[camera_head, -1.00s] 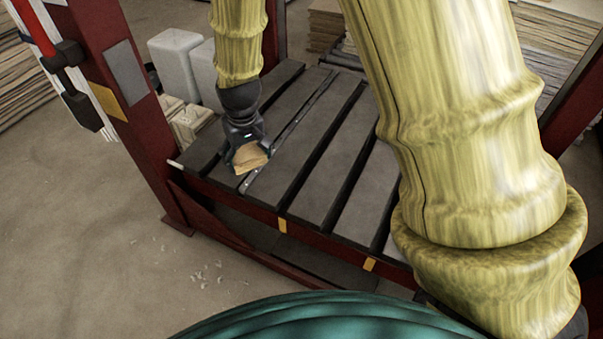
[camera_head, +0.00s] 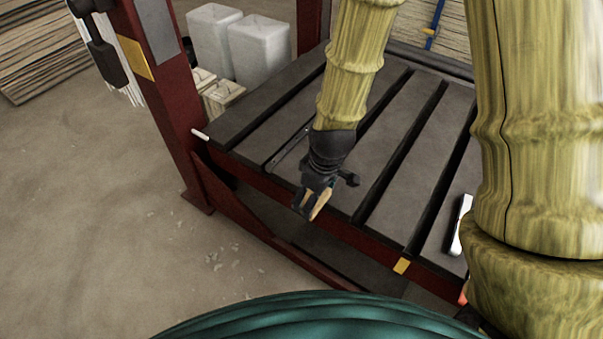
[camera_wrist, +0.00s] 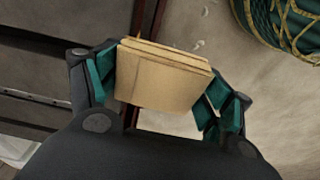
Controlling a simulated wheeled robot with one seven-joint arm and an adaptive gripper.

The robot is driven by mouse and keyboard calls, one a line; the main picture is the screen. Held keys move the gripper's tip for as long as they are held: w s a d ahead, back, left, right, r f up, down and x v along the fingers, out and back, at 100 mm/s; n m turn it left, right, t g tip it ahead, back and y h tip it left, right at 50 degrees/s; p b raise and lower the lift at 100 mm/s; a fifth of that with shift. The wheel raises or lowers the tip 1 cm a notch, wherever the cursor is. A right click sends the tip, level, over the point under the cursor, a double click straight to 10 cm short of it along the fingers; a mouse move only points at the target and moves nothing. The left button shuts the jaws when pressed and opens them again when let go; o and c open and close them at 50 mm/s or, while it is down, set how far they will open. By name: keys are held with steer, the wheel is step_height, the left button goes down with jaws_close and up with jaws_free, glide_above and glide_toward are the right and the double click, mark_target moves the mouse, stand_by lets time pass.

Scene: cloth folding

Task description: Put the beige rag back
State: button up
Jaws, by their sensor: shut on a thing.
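The beige rag (camera_wrist: 160,82) is a folded, layered, squarish bundle between the teal-padded fingers of my gripper (camera_wrist: 158,98) in the wrist view. In the head view my gripper (camera_head: 311,203) is shut on the rag (camera_head: 319,205), and only a narrow part of the rag shows. They are at the front edge of the grey slatted bench (camera_head: 405,165), near its red front rail. The wrist view shows the bench's dark slats (camera_wrist: 35,75) on the left and floor on the right.
A white-and-dark tool (camera_head: 461,225) lies at the bench's right, partly beside my arm. A small white stick (camera_head: 200,134) is at the left front corner. A red post (camera_head: 165,100) stands at left. White containers (camera_head: 258,50) and beige blocks (camera_head: 222,97) stand behind it.

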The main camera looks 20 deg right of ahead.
steer(key=w+b, duration=0.1)
steer(key=w, duration=0.4)
steer(key=w+d+f+b, duration=0.1)
steer(key=w, duration=0.4)
steer(key=w+d+b, duration=0.1)
steer(key=w+b, duration=0.1)
steer(key=w, duration=0.3)
steer(key=shift+w+f, duration=0.3)
steer(key=shift+f, duration=0.1)
steer(key=shift+f+b, duration=1)
steer(key=shift+f, duration=0.8)
steer(key=shift+r, duration=0.1)
steer(key=o, duration=1.1)
steer(key=r+p, duration=0.1)
steer(key=r, duration=0.3)
steer(key=s+r+p, duration=0.1)
steer(key=r+p, duration=0.1)
steer(key=r, duration=0.2)
steer(key=d+r+p, duration=0.1)
steer(key=r, duration=0.3)
steer(key=shift+s+d, duration=0.1)
steer(key=shift+s, duration=0.1)
